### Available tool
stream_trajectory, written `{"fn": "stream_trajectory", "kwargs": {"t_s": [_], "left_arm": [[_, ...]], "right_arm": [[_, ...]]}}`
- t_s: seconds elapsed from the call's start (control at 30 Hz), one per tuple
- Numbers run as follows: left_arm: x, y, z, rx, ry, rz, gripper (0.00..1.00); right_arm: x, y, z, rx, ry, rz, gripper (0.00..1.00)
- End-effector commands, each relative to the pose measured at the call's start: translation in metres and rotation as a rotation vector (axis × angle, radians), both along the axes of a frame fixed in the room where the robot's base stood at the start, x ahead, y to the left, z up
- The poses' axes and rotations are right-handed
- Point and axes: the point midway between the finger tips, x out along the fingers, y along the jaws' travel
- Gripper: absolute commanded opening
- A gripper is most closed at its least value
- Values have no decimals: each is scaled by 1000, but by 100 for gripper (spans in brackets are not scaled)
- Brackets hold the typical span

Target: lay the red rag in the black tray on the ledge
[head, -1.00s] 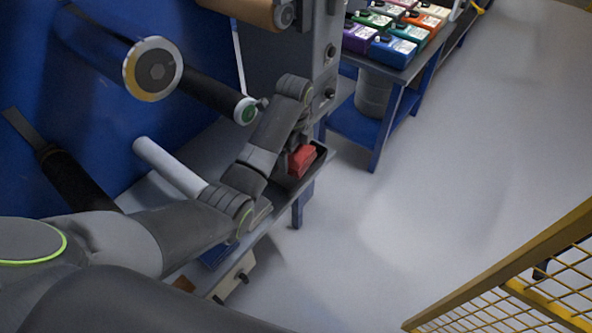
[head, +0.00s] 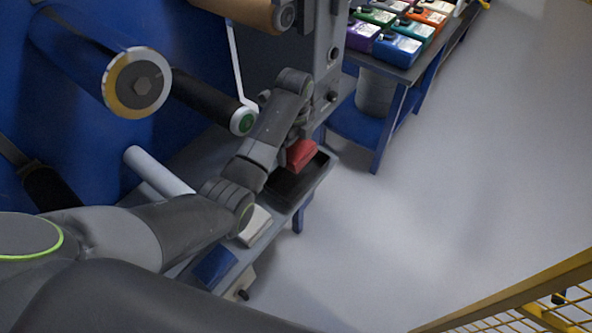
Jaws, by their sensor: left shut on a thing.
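The red rag (head: 302,153) is in my left gripper (head: 293,143), which is shut on it at the far end of the ledge. The rag is bunched up and appears to be above the black tray (head: 318,178), toward its far end. The tray sits on the grey ledge (head: 275,232) and its visible part is dark and empty. My left wrist and forearm hide the near left part of the tray and most of the fingers. My right gripper is not in view.
A white block (head: 255,225) and a blue item (head: 214,267) lie on the ledge nearer me. Rollers stick out from the blue panel (head: 75,95) on the left. A table with several coloured jugs (head: 397,46) stands beyond. A yellow mesh guard (head: 520,300) is at lower right; the floor between is clear.

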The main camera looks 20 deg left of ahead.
Motion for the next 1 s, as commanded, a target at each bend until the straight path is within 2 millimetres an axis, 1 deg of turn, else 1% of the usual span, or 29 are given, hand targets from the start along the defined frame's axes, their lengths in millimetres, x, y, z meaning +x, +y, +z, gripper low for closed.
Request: {"fn": "stream_trajectory", "kwargs": {"t_s": [0.07,0.2,0.3,0.47,0.57,0.7,0.77,1.0], "left_arm": [[-1,0,-11,-1,4,0,64],[-2,0,-39,1,7,0,64],[-1,0,-54,0,4,-1,64],[-1,0,-65,1,2,0,64],[-2,0,-77,0,4,0,64],[-2,0,-97,0,4,0,64],[-1,0,-100,1,2,0,64],[-1,0,-100,0,1,0,64]], "right_arm": [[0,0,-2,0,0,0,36],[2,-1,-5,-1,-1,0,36],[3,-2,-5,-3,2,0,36],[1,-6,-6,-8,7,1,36],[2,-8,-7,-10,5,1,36],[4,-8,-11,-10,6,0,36],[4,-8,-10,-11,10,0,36],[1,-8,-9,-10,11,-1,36]]}}
